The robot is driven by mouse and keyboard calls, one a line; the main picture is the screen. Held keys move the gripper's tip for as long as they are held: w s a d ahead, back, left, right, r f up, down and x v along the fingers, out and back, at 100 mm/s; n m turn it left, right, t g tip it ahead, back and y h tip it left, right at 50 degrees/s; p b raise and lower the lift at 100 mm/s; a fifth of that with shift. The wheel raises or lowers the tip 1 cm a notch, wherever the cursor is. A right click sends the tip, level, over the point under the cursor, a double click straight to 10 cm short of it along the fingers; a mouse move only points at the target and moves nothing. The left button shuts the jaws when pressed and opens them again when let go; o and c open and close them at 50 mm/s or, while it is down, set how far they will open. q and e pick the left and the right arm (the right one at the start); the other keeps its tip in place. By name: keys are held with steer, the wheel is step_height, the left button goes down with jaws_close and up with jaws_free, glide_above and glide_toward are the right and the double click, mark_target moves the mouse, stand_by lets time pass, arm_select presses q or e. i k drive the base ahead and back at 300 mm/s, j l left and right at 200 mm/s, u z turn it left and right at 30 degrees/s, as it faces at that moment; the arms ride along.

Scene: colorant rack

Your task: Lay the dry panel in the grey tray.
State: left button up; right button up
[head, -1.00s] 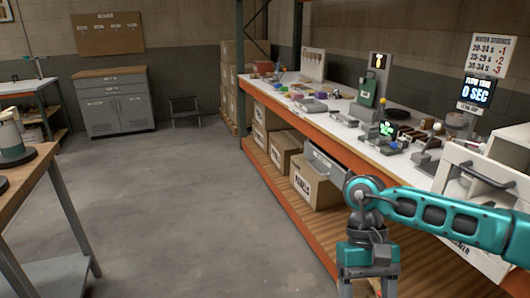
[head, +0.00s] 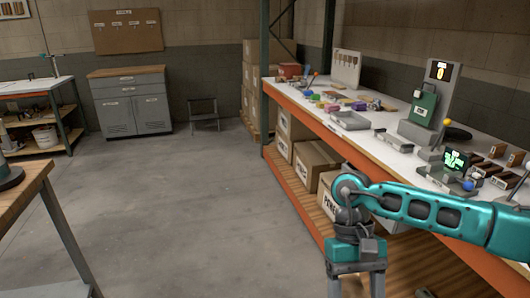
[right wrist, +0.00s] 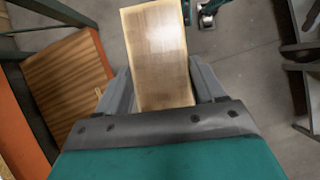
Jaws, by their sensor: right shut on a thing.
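My right gripper (right wrist: 164,86) is shut on a flat wooden panel (right wrist: 158,45), brown with paler edges, in the right wrist view. The panel sticks out beyond the fingers, above the floor. A shallow grey tray (head: 350,121) sits on the white bench top, apart from the gripper. My left gripper is not seen in the head view. A small teal and grey part at the top of the right wrist view is unclear.
A wooden table (head: 30,185) is at left. The floor between is clear.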

mark_target(350, 120)
steer(key=i, duration=2.45)
steer(key=i+z, duration=0.3)
steer(key=i+j+z, duration=0.3)
steer(key=i, duration=0.15)
steer(key=l, duration=0.1)
